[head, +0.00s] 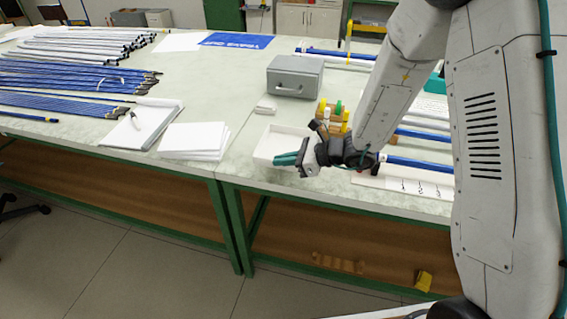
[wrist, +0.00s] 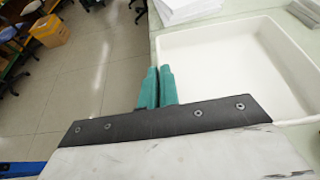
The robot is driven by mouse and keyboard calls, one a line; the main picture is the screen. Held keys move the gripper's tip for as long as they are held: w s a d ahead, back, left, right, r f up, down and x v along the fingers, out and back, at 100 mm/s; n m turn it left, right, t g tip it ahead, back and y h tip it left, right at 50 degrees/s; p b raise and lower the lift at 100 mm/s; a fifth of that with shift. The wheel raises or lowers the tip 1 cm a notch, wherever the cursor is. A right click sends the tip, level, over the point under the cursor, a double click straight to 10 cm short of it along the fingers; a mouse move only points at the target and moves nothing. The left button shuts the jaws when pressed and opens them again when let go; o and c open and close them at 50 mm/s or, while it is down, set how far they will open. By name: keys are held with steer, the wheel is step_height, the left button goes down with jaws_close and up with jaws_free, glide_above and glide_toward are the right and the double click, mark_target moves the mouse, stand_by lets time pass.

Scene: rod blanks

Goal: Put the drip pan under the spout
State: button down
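The drip pan is a shallow white rectangular tray (head: 262,153), near the middle of the table's front edge in the head view. In the wrist view the pan (wrist: 250,62) fills the right side, and its inside looks empty. My gripper (head: 287,158) has two teal fingers, close together at the pan's front wall. In the wrist view the fingers (wrist: 158,85) line up with the pan's rim and appear shut on it. The pan seems held a little above the table. I cannot make out the spout in either view.
A grey metal box (head: 295,77) stands behind the pan, with yellow and wooden blocks (head: 335,112) to the right. Paper stacks (head: 193,140) and many blue rods (head: 65,78) lie left. More rods (head: 420,165) lie right of my arm. Table is clear just left of the pan.

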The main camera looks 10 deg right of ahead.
mark_target(286, 169)
steer(key=f, duration=0.3)
steer(key=shift+w+d+f, duration=0.1)
steer(key=shift+d+f, duration=0.15)
steer(key=shift+f, duration=0.05)
steer(key=c, duration=1.6)
jaws_free()
steer(key=shift+c, duration=0.2)
